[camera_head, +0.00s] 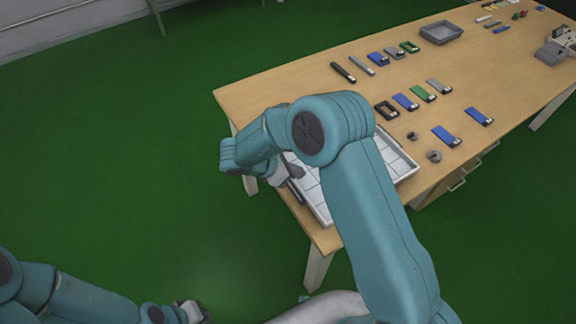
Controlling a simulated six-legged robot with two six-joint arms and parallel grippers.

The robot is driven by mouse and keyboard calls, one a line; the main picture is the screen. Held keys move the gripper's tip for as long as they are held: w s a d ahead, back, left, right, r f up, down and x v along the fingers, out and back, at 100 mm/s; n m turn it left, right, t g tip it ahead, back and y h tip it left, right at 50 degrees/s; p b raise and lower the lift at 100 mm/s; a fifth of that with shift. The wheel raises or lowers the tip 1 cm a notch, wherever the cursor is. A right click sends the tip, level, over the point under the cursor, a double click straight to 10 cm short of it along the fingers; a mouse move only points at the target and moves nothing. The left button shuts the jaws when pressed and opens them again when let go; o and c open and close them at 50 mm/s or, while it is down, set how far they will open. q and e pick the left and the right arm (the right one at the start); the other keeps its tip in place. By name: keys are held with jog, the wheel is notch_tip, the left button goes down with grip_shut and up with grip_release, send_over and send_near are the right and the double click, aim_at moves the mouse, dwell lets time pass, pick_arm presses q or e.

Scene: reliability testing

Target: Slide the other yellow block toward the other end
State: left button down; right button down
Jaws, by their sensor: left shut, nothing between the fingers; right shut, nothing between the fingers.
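No yellow block can be made out in this view; my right arm covers much of the near end of the table. A white compartmented tray (396,160) lies at that near end, partly hidden behind my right arm. My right gripper (293,173) is at the tray's left side, shut and empty; whether it touches the tray cannot be told. My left gripper (197,311) is low at the bottom edge, over the green floor and away from the table, shut and empty.
The wooden table (290,88) runs to the upper right. Several blue, green, grey and black pieces lie in rows on it, with a blue piece (446,136) near the front edge. Small grey round parts (434,156) lie beside the tray. A grey bin (441,32) stands further back.

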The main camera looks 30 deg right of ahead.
jog(key=x, duration=0.3)
jog(key=shift+s+d+f, duration=0.15)
jog(key=shift+d+f, duration=0.1)
jog(key=shift+d, duration=0.1)
jog(key=shift+s+d+p, duration=0.1)
jog(key=shift+d+p, duration=0.7)
jog(key=shift+d, duration=1.15)
jog(key=shift+d+f+b, duration=0.2)
jog(key=shift+d+b, duration=0.7)
jog(key=shift+d, duration=0.1)
jog(key=shift+d+r, duration=0.1)
jog(key=shift+d, duration=0.05)
